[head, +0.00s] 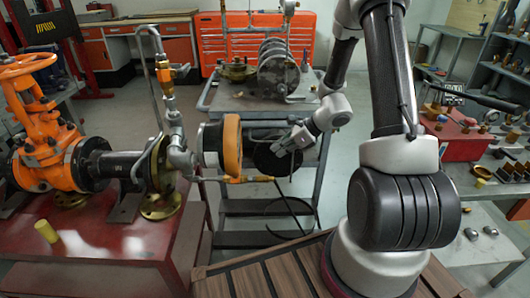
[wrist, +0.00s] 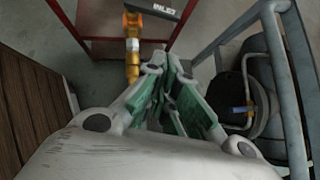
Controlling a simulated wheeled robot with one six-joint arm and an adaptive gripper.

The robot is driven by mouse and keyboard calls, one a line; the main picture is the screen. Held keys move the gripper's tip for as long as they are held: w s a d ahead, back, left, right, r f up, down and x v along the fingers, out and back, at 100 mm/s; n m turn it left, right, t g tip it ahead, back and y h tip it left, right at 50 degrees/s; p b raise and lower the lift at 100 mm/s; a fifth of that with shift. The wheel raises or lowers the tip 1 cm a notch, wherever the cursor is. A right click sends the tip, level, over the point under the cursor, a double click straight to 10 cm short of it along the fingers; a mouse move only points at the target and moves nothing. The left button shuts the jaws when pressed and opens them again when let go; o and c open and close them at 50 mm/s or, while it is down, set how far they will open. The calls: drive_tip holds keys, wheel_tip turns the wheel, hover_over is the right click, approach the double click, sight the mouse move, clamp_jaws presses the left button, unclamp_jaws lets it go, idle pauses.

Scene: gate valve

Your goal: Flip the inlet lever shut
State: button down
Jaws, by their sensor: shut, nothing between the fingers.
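A dark piece marked INLET (wrist: 152,9) shows at the top edge of the wrist view, partly cut off. It sits at a brass fitting (wrist: 132,48) on a short yellow pipe. I cannot tell whether this marked piece is the lever itself or a plate. My gripper (head: 278,149) is in the middle of the head view, to the right of the round orange-rimmed part. In the wrist view my gripper (wrist: 172,68), with green finger pads, is shut and empty. It is apart from the marked piece, which lies beyond it and to the left.
The orange gate valve (head: 40,150) and its pipework stand on a red table (head: 105,250) at left. The round orange-rimmed part (head: 231,145) is close to my gripper. A grey cart (head: 255,103) stands behind, with a rail (wrist: 230,32) in the wrist view.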

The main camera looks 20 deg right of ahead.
drive_tip(key=a+r+x, duration=0.1)
drive_tip(key=r+x, duration=0.1)
drive_tip(key=x, duration=1)
drive_tip(key=shift+w+a, duration=0.35)
drive_tip(key=shift+w, duration=0.05)
